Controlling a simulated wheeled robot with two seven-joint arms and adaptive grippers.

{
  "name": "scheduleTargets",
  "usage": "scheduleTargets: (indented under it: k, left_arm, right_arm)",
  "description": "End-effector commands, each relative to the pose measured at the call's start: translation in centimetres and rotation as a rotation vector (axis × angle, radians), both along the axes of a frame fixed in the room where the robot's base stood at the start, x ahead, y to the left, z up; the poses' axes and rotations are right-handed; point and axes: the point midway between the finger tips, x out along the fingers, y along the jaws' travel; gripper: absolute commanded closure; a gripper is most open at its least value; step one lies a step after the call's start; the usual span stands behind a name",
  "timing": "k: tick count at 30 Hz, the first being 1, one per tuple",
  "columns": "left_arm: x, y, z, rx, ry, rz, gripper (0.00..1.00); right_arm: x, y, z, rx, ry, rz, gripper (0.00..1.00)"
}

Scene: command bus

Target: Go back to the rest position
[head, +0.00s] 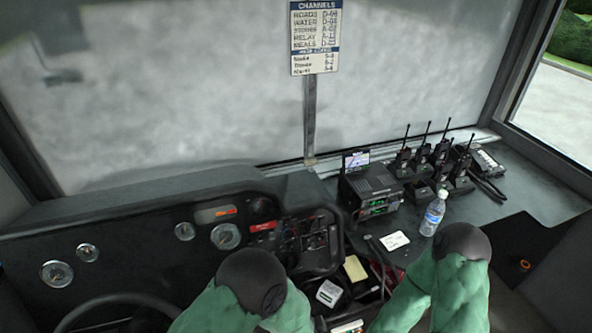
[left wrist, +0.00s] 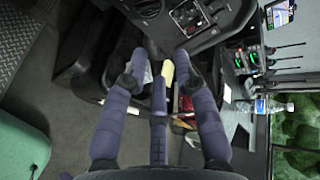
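My left gripper (left wrist: 160,66) shows in the left wrist view with its dark blue fingers spread apart. It is open, and I see nothing held between the fingers. Past the fingertips lie a yellow note or pad and the dark lower console, some way off. In the head view both of my green arms come up from the bottom edge, bent at dark round joints. Neither gripper shows in the head view; the forearms' ends are out of sight. My right gripper is in no view.
A dashboard with gauges (head: 225,236) and a steering wheel (head: 128,300) is at left. On the counter at right stand a radio set (head: 372,190), several handheld radios (head: 440,160), a water bottle (head: 432,214) and a white card (head: 394,240). A channels sign (head: 315,38) hangs above.

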Motion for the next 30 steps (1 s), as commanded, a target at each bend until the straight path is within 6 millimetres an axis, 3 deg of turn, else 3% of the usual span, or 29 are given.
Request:
scheduleTargets:
  k: [8, 17, 23, 30]
  left_arm:
    - [0.4, 1.1, -2.6, -0.196, 0.104, 0.077, 0.71]
    - [-0.3, 3.4, -7.2, -0.553, 0.315, 0.281, 0.71]
    - [-3.0, 5.9, -11.4, -0.893, 0.544, 0.580, 0.71]
    - [-8.4, 8.7, -14.6, -1.201, 0.797, 1.038, 0.71]
  right_arm:
    - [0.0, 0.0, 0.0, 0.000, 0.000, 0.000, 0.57]
    - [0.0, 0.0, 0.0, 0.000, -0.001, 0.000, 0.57]
    - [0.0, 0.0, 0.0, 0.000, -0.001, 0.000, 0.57]
    - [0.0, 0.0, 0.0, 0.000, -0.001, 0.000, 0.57]
